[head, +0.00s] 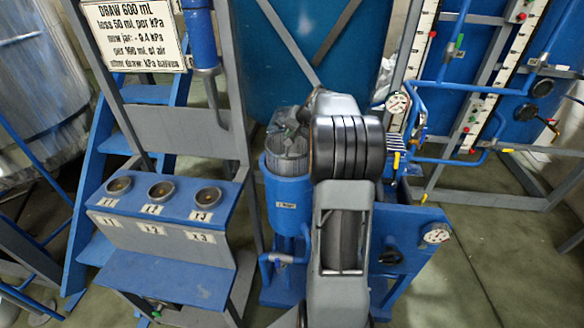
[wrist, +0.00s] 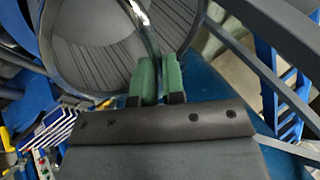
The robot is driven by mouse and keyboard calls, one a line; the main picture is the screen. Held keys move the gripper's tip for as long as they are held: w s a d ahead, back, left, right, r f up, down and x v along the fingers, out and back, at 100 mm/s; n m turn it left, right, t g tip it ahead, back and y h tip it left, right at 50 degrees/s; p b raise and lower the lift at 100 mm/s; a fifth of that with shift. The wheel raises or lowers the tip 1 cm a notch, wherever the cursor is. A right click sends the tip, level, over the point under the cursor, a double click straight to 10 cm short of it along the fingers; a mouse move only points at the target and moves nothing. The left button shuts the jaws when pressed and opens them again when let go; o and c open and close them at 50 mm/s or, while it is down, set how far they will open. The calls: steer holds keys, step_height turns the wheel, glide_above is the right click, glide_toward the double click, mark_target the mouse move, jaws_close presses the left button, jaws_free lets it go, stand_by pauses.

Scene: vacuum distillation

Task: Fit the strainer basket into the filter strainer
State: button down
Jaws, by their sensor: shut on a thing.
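The strainer basket (head: 284,160) is a grey ribbed cylinder in the middle of the head view. It stands out above the rim of the blue filter strainer (head: 287,192), roughly upright, and its lower part is hidden. I cannot tell how deep it sits or whether it touches the rim. In the wrist view the basket's ribbed inner wall (wrist: 95,62) fills the top. My gripper (wrist: 159,62), with green fingers, is shut on the basket's shiny metal handle (wrist: 143,22). My arm covers the area right of the strainer in the head view.
A blue and grey stand with three round sockets (head: 162,190) is at the left, with blue steps behind it. A large blue tank (head: 310,40) is behind the strainer. Gauges and blue pipes (head: 455,84) are at the right. Floor at the lower right is clear.

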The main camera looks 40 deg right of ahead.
step_height(320, 180, down, 12)
steer(key=shift+r, duration=0.15)
stand_by(0.4)
steer(key=shift+f+b, duration=0.2)
steer(key=shift+b, duration=0.2)
steer(key=c, duration=1.2)
jaws_free()
steer(key=shift+r, duration=0.1)
